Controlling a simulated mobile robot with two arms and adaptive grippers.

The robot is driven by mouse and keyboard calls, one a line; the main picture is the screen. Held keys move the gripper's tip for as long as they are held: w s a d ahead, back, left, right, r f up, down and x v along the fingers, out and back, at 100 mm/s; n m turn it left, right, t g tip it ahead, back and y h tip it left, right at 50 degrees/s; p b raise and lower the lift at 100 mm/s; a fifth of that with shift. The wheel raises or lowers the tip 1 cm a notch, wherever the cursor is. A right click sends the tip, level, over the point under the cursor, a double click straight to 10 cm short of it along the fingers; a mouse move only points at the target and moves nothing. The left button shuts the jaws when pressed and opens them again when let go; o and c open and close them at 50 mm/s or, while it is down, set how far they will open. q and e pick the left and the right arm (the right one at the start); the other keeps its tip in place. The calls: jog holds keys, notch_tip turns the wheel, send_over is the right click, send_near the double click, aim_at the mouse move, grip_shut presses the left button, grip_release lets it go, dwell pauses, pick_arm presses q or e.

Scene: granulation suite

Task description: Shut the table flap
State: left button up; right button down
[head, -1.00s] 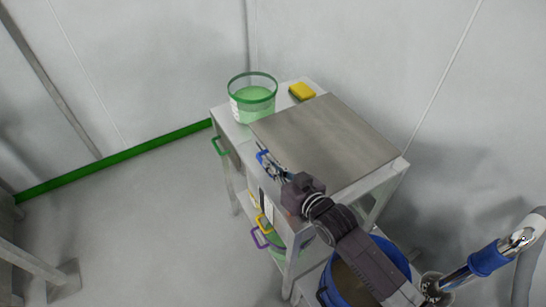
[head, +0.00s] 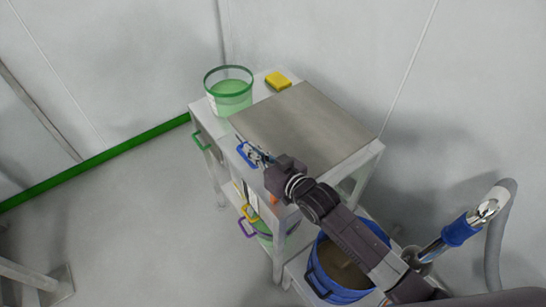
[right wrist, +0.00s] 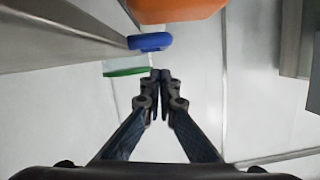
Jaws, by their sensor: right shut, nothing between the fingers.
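The table flap, seemingly the grey metal panel (head: 305,125), lies about level on the top of the white table (head: 262,88). My right gripper (head: 243,147) is at the table's front side, below the panel's front edge and close to a blue handle (head: 246,158). In the right wrist view its fingers (right wrist: 160,76) are together with nothing between them, and the blue handle (right wrist: 150,41) is just beyond and to the left of the tips. I cannot tell whether they touch. My right forearm hides part of the table's front. My left gripper is not in view.
A green-rimmed bucket (head: 229,97) and a yellow sponge (head: 278,80) stand on the table's back left. Green (head: 201,141), yellow and purple handles show along its front. A blue bucket (head: 345,275) stands under my arm.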

pick_arm(q)
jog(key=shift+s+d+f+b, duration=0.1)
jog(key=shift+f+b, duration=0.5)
jog(key=shift+b, duration=0.5)
pick_arm(e)
jog(key=r+v, duration=0.1)
jog(key=v, duration=0.9)
